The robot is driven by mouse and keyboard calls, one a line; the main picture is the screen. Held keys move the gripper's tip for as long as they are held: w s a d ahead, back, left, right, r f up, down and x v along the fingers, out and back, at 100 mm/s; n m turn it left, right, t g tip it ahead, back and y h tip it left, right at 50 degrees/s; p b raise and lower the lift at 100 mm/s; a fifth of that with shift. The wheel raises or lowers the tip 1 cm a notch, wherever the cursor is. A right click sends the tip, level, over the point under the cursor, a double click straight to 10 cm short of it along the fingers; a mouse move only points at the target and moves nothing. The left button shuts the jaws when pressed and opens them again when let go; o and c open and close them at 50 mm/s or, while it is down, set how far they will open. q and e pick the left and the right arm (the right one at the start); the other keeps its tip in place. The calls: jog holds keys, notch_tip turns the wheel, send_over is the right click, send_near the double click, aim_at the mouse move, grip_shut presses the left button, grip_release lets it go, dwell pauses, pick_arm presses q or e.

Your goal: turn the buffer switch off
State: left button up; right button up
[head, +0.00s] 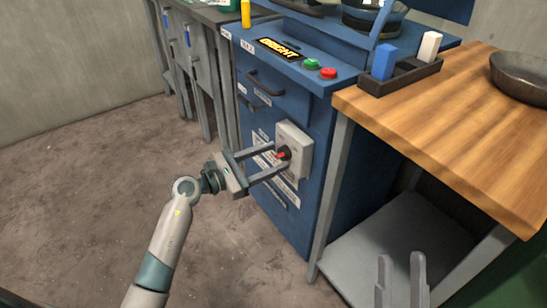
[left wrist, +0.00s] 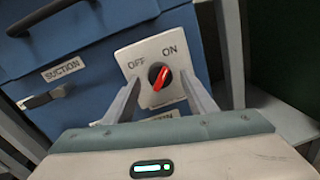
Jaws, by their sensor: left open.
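The buffer switch (head: 294,140) is a pale box on the blue cabinet's side, with a red and black knob (head: 283,153). In the left wrist view the switch plate (left wrist: 136,58) reads OFF at left and ON at right. Its red knob (left wrist: 160,77) is tilted up and right, toward ON. My left gripper (head: 279,158) is open, its fingers reaching to either side of the knob; it also shows in the left wrist view (left wrist: 160,84). I cannot tell whether the fingers touch the knob. My right gripper (head: 401,262) is open and empty at the bottom right.
The blue cabinet (head: 325,115) carries a green button (head: 311,64) and a red button (head: 328,73) on top. The floor at left is clear.

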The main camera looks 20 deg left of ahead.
pick_arm(q)
jog(key=shift+w+d, duration=0.3)
pick_arm(e)
jog(key=shift+w+r, duration=0.1)
jog(key=shift+r, duration=0.2)
pick_arm(q)
jog(key=c, duration=1)
jog(key=shift+c, duration=0.2)
pick_arm(e)
jog(key=shift+d, duration=0.1)
